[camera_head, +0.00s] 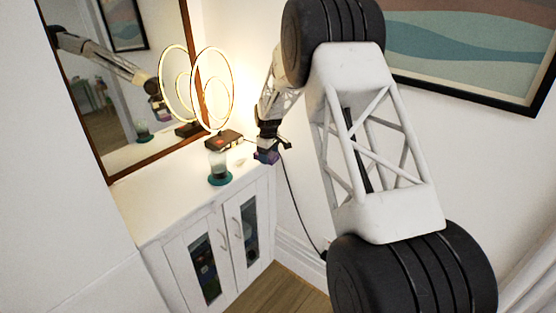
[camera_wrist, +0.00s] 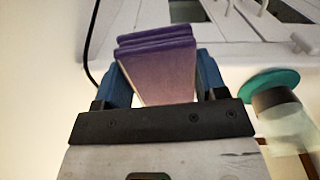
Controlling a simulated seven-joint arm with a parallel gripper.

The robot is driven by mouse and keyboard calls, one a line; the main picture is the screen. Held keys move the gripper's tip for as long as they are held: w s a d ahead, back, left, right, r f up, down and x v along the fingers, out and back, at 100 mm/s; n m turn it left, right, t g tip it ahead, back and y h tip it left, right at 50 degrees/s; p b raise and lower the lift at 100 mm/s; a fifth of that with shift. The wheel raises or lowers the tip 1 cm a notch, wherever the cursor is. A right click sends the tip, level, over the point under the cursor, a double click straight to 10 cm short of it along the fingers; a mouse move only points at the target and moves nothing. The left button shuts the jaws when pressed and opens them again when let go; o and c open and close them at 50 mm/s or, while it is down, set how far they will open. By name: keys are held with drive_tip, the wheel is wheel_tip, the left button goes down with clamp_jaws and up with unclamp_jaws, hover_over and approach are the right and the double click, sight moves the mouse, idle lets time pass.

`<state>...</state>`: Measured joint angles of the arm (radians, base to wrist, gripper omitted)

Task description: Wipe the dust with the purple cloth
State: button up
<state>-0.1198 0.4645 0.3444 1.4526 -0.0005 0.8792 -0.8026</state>
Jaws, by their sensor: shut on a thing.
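The purple cloth (camera_wrist: 158,62) is a folded, layered block between the blue fingers of my gripper (camera_wrist: 163,80) in the wrist view. My gripper (camera_head: 267,153) is shut on it. In the head view the cloth shows as a small dark purple patch at the gripper's tip. The gripper is above or beside the right end of the white cabinet top (camera_head: 165,205); its exact height is unclear. A small pale mark (camera_head: 240,161) lies on the top just left of the gripper. I cannot tell whether it is dust.
A glass jar with a teal base (camera_head: 219,178) stands left of the gripper. A glowing ring lamp (camera_head: 232,88) stands behind it. A framed mirror (camera_head: 105,165) is at the back left. A dark cord (camera_head: 290,200) hangs beside the cabinet. The front left top is clear.

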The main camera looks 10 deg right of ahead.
drive_tip(key=w+a+r+n, duration=0.1)
drive_tip(key=a+r+n, duration=0.1)
drive_tip(key=a, duration=0.4)
drive_tip(key=w+a+r+n, duration=0.1)
drive_tip(key=a+r+n, duration=0.1)
drive_tip(key=a+n, duration=0.3)
drive_tip(key=shift+a+r, duration=0.2)
drive_tip(key=shift+a, duration=0.65)
drive_tip(key=shift+w, duration=0.1)
drive_tip(key=shift+f, duration=0.1)
